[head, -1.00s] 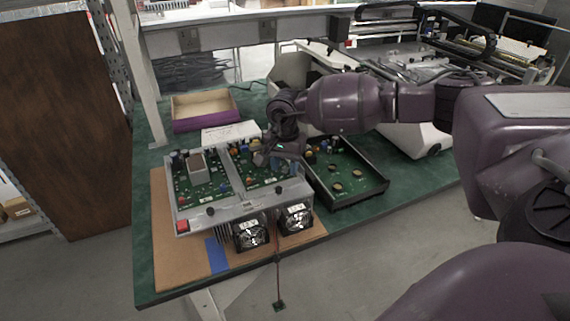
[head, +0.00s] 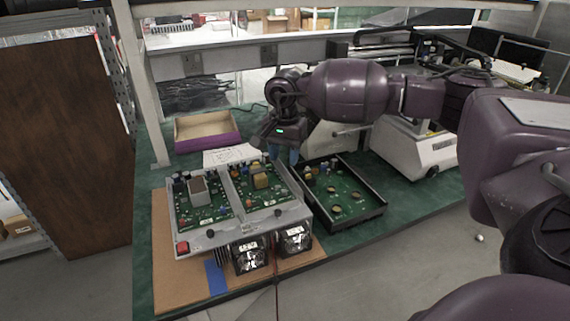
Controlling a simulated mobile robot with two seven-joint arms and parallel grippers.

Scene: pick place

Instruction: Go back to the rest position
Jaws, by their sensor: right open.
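My right gripper (head: 284,154) hangs from the purple right arm, fingers pointing down, above the back right corner of the open electronics unit (head: 243,219). It is open, and I see nothing between its fingers. The unit is a grey metal chassis with green circuit boards and two fans at its front. A black tray (head: 372,211) with a green board lies just right of it. My left gripper is out of view.
A purple-sided cardboard box (head: 208,143) and a white paper (head: 230,156) lie behind the unit on the green table (head: 146,222). A shelf beam (head: 230,59) crosses behind the arm. A white machine (head: 420,150) stands at the right.

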